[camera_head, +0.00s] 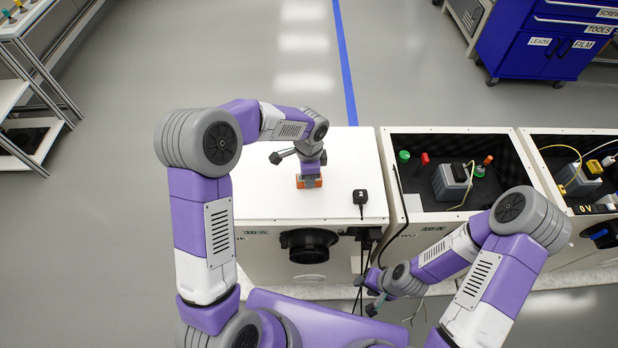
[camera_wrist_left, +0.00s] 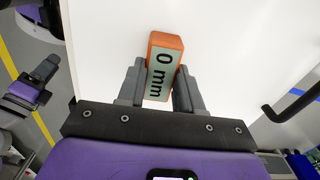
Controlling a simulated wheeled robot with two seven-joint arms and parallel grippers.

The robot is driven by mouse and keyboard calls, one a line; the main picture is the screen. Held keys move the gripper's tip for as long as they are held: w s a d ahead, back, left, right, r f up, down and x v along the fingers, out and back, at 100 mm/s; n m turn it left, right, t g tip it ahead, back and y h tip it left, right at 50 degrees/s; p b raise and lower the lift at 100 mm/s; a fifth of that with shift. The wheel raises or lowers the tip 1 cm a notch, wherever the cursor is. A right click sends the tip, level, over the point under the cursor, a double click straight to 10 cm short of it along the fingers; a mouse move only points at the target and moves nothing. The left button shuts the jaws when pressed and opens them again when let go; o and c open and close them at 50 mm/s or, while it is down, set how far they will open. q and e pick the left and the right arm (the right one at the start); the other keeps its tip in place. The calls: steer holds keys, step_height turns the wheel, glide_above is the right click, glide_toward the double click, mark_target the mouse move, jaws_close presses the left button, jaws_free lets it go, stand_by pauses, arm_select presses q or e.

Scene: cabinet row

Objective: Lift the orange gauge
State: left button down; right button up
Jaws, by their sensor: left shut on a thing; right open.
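The orange gauge (camera_head: 309,183) is at the white cabinet top in the head view, below my left gripper (camera_head: 309,176). In the left wrist view the gauge (camera_wrist_left: 164,41) is an orange block whose pale face reads "0 mm". The left gripper's fingers (camera_wrist_left: 159,82) are shut on its two sides. I cannot tell whether the gauge touches the white top or is just above it. My right gripper (camera_head: 372,291) is open and empty in front of the cabinets, low in the head view.
The white cabinet top (camera_head: 265,195) is mostly clear. Open cabinet bays (camera_head: 430,145) hold several small parts and cables. A black round knob (camera_head: 308,245) sticks out of the cabinet front.

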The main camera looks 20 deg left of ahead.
arm_select(q)
step_height(320, 180, up, 8)
steer(key=p, duration=0.6)
steer(key=shift+r, duration=0.1)
steer(key=shift+f, duration=0.2)
